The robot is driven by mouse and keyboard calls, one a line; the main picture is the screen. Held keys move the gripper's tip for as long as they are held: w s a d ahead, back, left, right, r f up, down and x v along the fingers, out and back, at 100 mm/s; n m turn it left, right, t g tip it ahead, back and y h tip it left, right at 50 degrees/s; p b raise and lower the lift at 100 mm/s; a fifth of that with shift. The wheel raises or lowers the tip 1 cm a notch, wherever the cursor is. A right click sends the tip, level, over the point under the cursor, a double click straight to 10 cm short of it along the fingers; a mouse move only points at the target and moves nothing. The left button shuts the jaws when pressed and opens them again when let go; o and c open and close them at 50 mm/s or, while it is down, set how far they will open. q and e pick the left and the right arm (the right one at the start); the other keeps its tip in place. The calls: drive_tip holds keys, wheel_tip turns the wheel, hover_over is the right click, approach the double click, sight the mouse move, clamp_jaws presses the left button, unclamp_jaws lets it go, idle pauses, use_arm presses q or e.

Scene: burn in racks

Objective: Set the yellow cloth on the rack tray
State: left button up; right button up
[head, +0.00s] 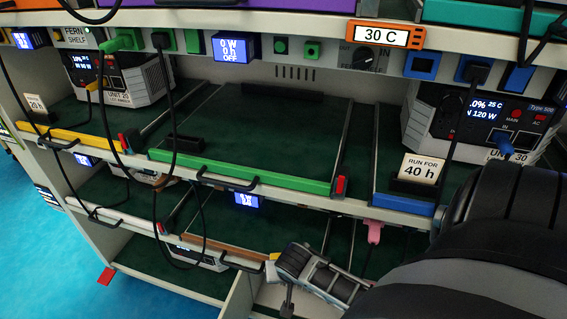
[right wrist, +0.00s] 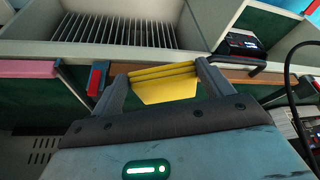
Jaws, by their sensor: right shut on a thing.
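The yellow cloth (right wrist: 166,84) looks folded in layers in the right wrist view. My right gripper (right wrist: 160,78) is shut on it, one finger at each side. In the head view my right gripper (head: 281,279) is low in the middle, by the right end of a brown-fronted rack tray (head: 222,250); only a small yellow bit (head: 272,257) shows beside it. A green-fronted rack tray (head: 240,172) with a dark green surface is above, largely clear. I cannot tell whether the cloth touches anything. My left gripper is not in view.
A blue-fronted tray (head: 403,204) at right holds a "RUN FOR 40 h" card (head: 422,169) and a powered unit (head: 480,122). A yellow-fronted tray (head: 70,137) is at left. Black cables hang before the left shelves. A slotted compartment (right wrist: 120,27) shows in the right wrist view.

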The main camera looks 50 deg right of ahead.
drive_tip(key=w+d, duration=0.4)
drive_tip(key=w, duration=0.1)
drive_tip(key=shift+d+b, duration=0.1)
drive_tip(key=shift+b, duration=0.2)
drive_tip(key=shift+w+d, duration=0.95)
drive_tip(key=shift+w, duration=0.25)
drive_tip(key=shift+w+d+f+b, duration=0.1)
drive_tip(key=shift+f+b, duration=0.15)
drive_tip(key=shift+f, duration=0.1)
drive_tip(key=shift+w+d+f+b, duration=0.1)
drive_tip(key=shift+f+b, duration=0.1)
drive_tip(key=shift+f, duration=0.15)
drive_tip(key=shift+f, duration=0.1)
drive_tip(key=shift+f, duration=0.1)
drive_tip(key=o, duration=0.9)
drive_tip(key=shift+o, duration=0.2)
